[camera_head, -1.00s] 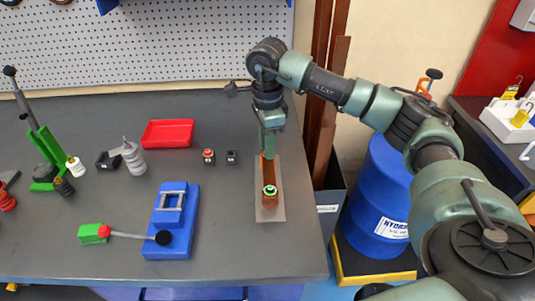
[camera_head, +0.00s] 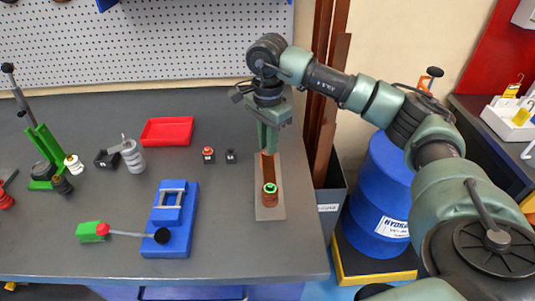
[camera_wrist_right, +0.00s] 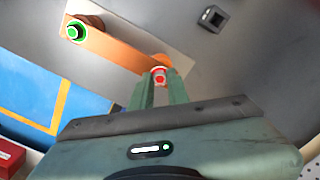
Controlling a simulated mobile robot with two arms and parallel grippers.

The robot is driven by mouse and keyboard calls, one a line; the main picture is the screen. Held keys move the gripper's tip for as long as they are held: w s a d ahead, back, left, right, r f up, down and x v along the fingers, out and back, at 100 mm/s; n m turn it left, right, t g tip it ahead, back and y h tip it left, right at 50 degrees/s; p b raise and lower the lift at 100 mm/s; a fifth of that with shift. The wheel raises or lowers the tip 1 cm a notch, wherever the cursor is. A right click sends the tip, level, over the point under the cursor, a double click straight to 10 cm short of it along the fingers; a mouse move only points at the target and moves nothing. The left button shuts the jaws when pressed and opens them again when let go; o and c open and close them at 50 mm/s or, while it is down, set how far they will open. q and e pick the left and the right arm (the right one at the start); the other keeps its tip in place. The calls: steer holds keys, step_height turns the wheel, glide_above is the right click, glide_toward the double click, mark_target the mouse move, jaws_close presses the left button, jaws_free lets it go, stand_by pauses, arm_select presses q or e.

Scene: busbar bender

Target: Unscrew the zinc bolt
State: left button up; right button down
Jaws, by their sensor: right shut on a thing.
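A bolt with a pale head and a red ring (camera_wrist_right: 159,75) is between the fingertips of my right gripper (camera_wrist_right: 158,84), which is shut on it. I take it for the zinc bolt; its finish is too small to judge. It stands at the far end of a copper-coloured bar (camera_wrist_right: 115,50). A bolt with a green ring (camera_wrist_right: 75,31) is at the bar's other end; it also shows in the head view (camera_head: 269,188). The bar rests on a grey plate (camera_head: 270,212). In the head view my right gripper (camera_head: 268,151) points down and hides the held bolt. My left gripper is out of view.
Two small dark blocks stand left of the plate, one with a red top (camera_head: 208,155), one plain (camera_head: 231,156). A red tray (camera_head: 167,131), a blue fixture (camera_head: 172,240) and a green lever press (camera_head: 45,150) are farther left. A blue drum (camera_head: 384,200) stands beside the bench.

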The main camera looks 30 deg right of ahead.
steer(key=shift+n, duration=0.4)
steer(key=n, duration=0.4)
steer(key=shift+b, duration=0.4)
steer(key=shift+n, duration=0.9)
steer(key=n, duration=0.4)
steer(key=shift+b, duration=0.35)
steer(key=shift+n, duration=0.9)
